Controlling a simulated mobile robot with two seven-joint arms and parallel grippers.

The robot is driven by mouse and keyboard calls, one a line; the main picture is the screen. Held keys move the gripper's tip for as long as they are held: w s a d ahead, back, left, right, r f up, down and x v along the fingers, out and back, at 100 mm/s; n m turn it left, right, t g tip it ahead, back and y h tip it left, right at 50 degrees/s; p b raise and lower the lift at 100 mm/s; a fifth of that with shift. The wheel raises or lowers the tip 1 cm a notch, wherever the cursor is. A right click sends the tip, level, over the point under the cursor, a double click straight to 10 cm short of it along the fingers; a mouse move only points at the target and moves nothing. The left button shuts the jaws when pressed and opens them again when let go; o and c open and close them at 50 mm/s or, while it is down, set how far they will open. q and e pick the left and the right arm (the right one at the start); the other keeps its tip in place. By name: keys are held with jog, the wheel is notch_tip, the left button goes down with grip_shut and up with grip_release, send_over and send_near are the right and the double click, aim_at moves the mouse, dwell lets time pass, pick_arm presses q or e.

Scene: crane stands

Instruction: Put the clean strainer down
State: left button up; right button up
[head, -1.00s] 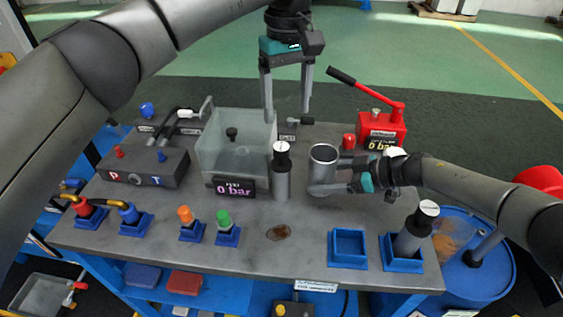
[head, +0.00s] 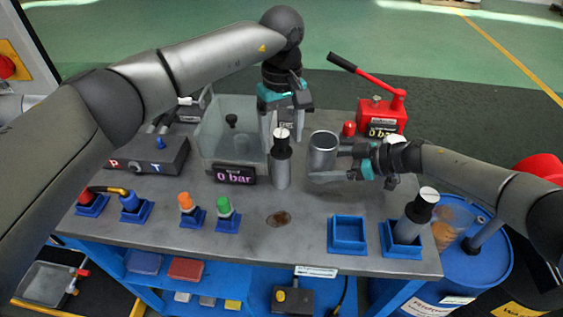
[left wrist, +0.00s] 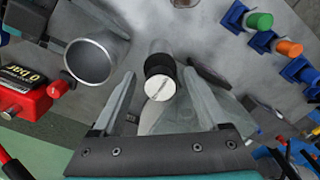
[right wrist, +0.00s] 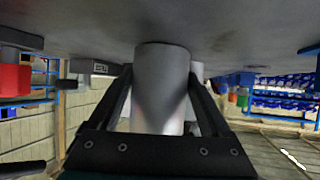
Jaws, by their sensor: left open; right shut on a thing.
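A grey cylinder with a black top and white cap (head: 282,172), seemingly a strainer, stands upright on the grey bench top (head: 300,232). A similar capped cylinder (head: 408,232) stands in the right blue holder (head: 402,250); which is clean I cannot tell. My left gripper (head: 284,128) is open and empty, close above and behind the first cylinder. In the left wrist view that cylinder's cap (left wrist: 160,88) shows between the open fingers. My right gripper (head: 334,166) is shut on an open metal cup (head: 323,150), upright; the cup (right wrist: 162,85) also shows in the right wrist view.
A clear tank (head: 233,140) stands left of the cylinder. An empty blue holder (head: 347,247) is beside the filled one. A red hand pump (head: 380,115) stands behind the cup. A dark stain (head: 278,219) marks the bench. Front-middle bench space is clear.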

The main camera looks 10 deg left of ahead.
pick_arm(q)
jog(key=shift+c, duration=0.2)
grip_shut()
dwell(0.3)
dwell(0.3)
